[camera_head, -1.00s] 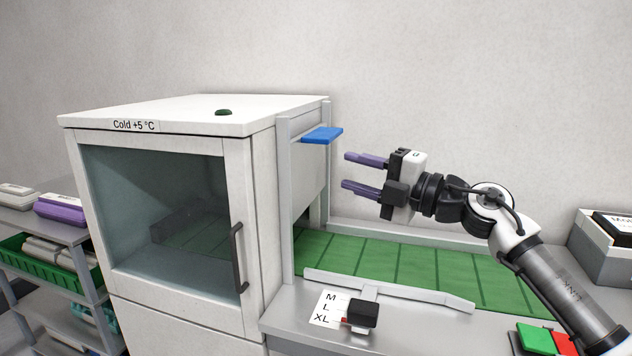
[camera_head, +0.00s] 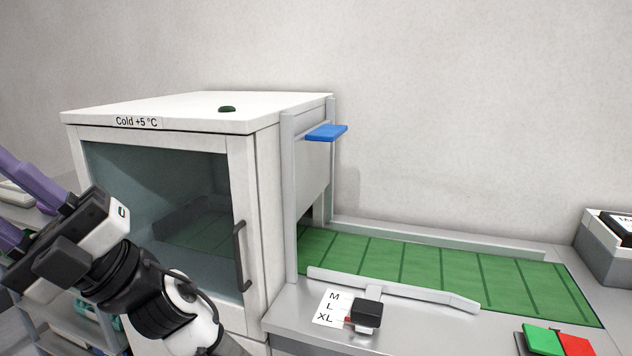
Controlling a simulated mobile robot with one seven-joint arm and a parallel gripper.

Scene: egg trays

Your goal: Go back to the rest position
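My gripper (camera_head: 18,200) is at the left edge of the head view, in front of the shelf and the left side of the cold cabinet. Its two purple fingers point up and left, spread apart, with nothing seen between them. Part of the lower finger is cut off by the picture's edge. My arm comes up from the bottom of the picture, across the cabinet's lower front.
The cold cabinet (camera_head: 246,165) has its glass door shut, with a dark handle (camera_head: 240,257). A green belt (camera_head: 420,270) with a low guide rail (camera_head: 400,289) runs to the right. A blue flap (camera_head: 327,132) juts from the frame. Green (camera_head: 541,340) and red (camera_head: 574,343) buttons lie front right.

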